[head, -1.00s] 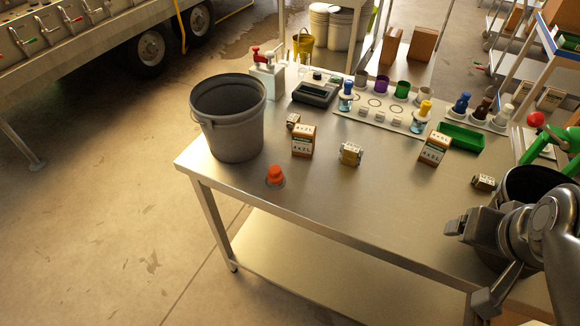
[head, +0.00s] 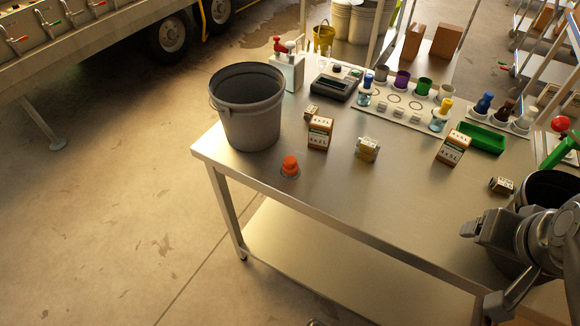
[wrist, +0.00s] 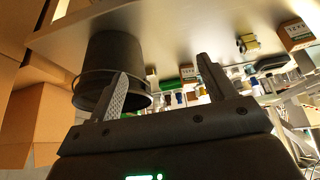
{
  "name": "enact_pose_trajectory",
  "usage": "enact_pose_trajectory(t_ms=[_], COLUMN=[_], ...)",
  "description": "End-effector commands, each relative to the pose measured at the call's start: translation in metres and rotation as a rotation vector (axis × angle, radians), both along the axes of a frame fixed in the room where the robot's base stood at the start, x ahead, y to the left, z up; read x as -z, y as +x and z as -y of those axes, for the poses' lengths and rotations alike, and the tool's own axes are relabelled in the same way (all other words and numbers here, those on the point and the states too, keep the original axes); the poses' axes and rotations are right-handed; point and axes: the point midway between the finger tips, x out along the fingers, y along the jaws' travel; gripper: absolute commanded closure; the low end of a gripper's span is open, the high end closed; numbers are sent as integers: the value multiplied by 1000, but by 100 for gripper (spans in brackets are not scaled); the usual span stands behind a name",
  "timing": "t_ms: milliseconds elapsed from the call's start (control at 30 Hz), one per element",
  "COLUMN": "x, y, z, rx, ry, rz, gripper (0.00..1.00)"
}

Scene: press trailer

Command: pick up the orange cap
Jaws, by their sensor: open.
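The orange cap (head: 290,164) stands on a small grey round base near the front edge of the steel table (head: 340,200), in front of the grey bucket (head: 250,125). My gripper (head: 468,224) is at the right of the head view, over the table's right front part and well apart from the cap. In the wrist view my gripper (wrist: 163,75) shows two spread fingers with nothing between them. I cannot make out the orange cap in the wrist view.
Small labelled boxes (head: 319,133) stand behind and right of the cap. A rack with bottles and coloured cups (head: 400,107) and a green tray (head: 482,138) are farther back. A dark bucket (head: 545,187) is beside my arm. The table's front middle is clear.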

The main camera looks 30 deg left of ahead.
Motion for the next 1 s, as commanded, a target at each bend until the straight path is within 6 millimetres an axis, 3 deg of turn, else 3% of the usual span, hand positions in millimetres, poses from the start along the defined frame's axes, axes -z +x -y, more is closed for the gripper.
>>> enact_pose_trajectory(t_ms=[267, 433, 667, 1000], x=[-3, -12, -17, 6], y=[8, 38, 89, 140], z=[-6, -33, -97, -222], rx=[-64, -336, -848, -1624], ry=[-25, -128, -301, -512], rz=[-13, -63, -129, -174], gripper=[24, 24, 24, 24])
